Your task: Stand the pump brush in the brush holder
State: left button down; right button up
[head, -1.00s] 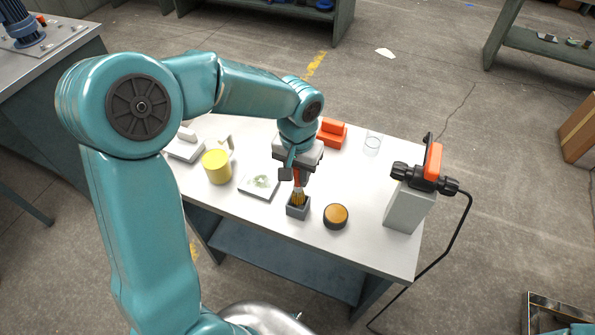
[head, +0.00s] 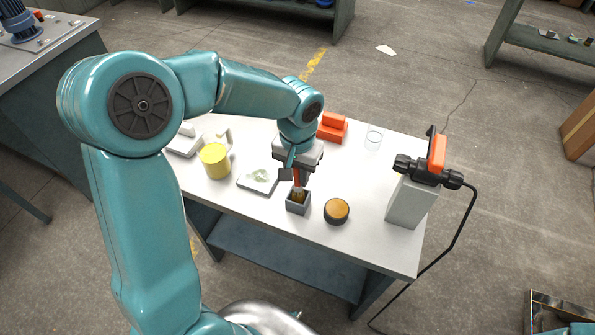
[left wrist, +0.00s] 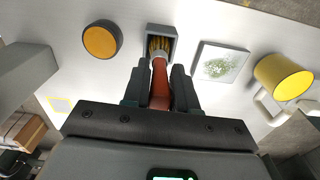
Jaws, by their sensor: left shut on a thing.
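The pump brush (head: 297,187) has a red-orange handle and tan bristles, and it points bristles-down. My left gripper (head: 296,172) is shut on its handle. The brush holder (head: 298,207) is a small grey square box open at the top, on the white table. The bristle end is inside the holder's opening, and its lowest part is hidden by the walls. In the left wrist view the brush handle (left wrist: 160,85) lies between my fingers (left wrist: 159,88), with the bristles within the grey holder (left wrist: 175,38). My right gripper is not in view.
A round orange-topped black puck (head: 336,211) stands just right of the holder. A tray with a pale green patch (head: 259,179) and a yellow mug (head: 214,161) are to the left.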

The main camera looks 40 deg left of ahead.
pick_arm(q)
jog(key=shift+f+b, duration=1.15)
jog(key=shift+f, duration=0.3)
jog(key=c, duration=0.8)
grip_release()
jog(key=shift+r, duration=0.15)
notch_tip(320, 180, up, 16)
jog(key=p, duration=0.1)
